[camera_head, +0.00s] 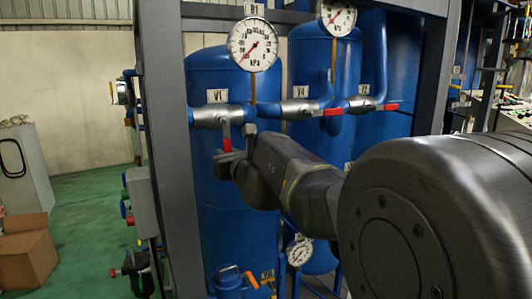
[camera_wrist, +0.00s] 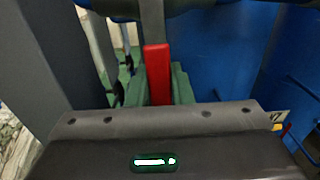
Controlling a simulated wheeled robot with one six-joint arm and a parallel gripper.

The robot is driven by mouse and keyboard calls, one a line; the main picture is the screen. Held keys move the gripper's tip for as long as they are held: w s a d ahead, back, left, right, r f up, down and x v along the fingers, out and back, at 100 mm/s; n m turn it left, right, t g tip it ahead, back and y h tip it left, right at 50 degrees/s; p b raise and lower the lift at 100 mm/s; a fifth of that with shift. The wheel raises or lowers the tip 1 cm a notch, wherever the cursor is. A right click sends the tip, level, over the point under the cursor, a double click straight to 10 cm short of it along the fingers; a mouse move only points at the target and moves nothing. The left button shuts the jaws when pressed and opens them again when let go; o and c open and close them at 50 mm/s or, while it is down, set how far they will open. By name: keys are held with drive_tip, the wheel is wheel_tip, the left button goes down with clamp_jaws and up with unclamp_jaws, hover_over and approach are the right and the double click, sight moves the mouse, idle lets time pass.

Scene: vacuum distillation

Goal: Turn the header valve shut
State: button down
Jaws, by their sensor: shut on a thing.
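A silver valve (camera_head: 217,116) labelled V1 sits on the blue header pipe at the left. Its red lever (camera_head: 226,144) hangs down, across the pipe's line. My gripper (camera_head: 227,158) is at the lower end of this lever and shut on it. In the wrist view the red lever (camera_wrist: 157,72) stands upright in the middle, its lower end between the dark green fingers (camera_wrist: 158,94). The exact contact is partly hidden by the fingers. I cannot tell from a label which valve is called the header valve.
Valves V4 (camera_head: 298,109) and V2 (camera_head: 362,104) have red levers lying along the pipe to the right. Pressure gauges (camera_head: 253,45) stand above. A grey frame post (camera_head: 168,130) is close left of my gripper; blue tanks (camera_head: 208,75) stand behind.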

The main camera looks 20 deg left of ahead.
idle(0.5)
drive_tip(key=c, duration=1.3)
unclamp_jaws()
drive_tip(key=shift+s+a, duration=0.1)
drive_tip(key=shift+p+v, duration=1)
drive_tip(key=shift+v, duration=5.9)
drive_tip(key=b+x, duration=0.2)
drive_tip(key=x, duration=1.2)
